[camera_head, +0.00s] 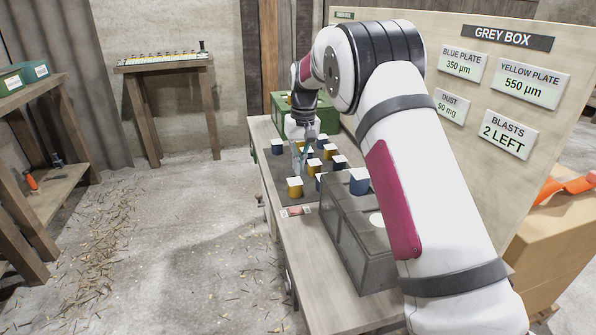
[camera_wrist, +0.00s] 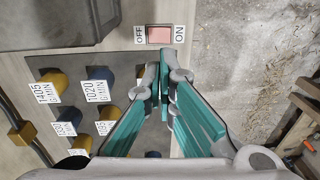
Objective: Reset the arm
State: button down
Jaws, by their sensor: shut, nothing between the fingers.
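My arm reaches out over the wooden bench (camera_head: 300,245) from the right of the head view. My gripper (camera_head: 299,160) hangs over a dark panel (camera_head: 262,168) that carries several blue and yellow knobs with white tags. In the wrist view my gripper (camera_wrist: 165,82) has teal-padded fingers that meet at the tips, with nothing between them. Blue knobs (camera_wrist: 97,80) and yellow knobs (camera_wrist: 52,84) stand to the left of the fingers. A pink rocker switch (camera_wrist: 159,35) marked OFF and ON lies beyond the tips.
A grey box (camera_head: 350,240) stands on the bench close to my arm, and a green box (camera_head: 290,118) stands at the back. A sign board (camera_head: 470,85) rises on the right. The floor (camera_head: 185,220) left of the bench has shavings but is otherwise clear.

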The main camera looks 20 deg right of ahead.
jog(key=s+r, duration=0.9)
jog(key=s, duration=0.3)
jog(key=s+r, duration=0.8)
jog(key=s, duration=0.4)
jog(key=s+f+t, duration=0.1)
jog(key=s+f, duration=0.2)
jog(key=s, duration=1.1)
jog(key=s+f, duration=0.3)
jog(key=s, duration=1.1)
notch_tip(320, 180, up, 16)
jog(key=t+p, duration=0.3)
jog(key=p, duration=1.1)
jog(key=shift+w+r+h, duration=0.15)
jog(key=shift+r+h, duration=0.1)
jog(key=shift+h, duration=0.15)
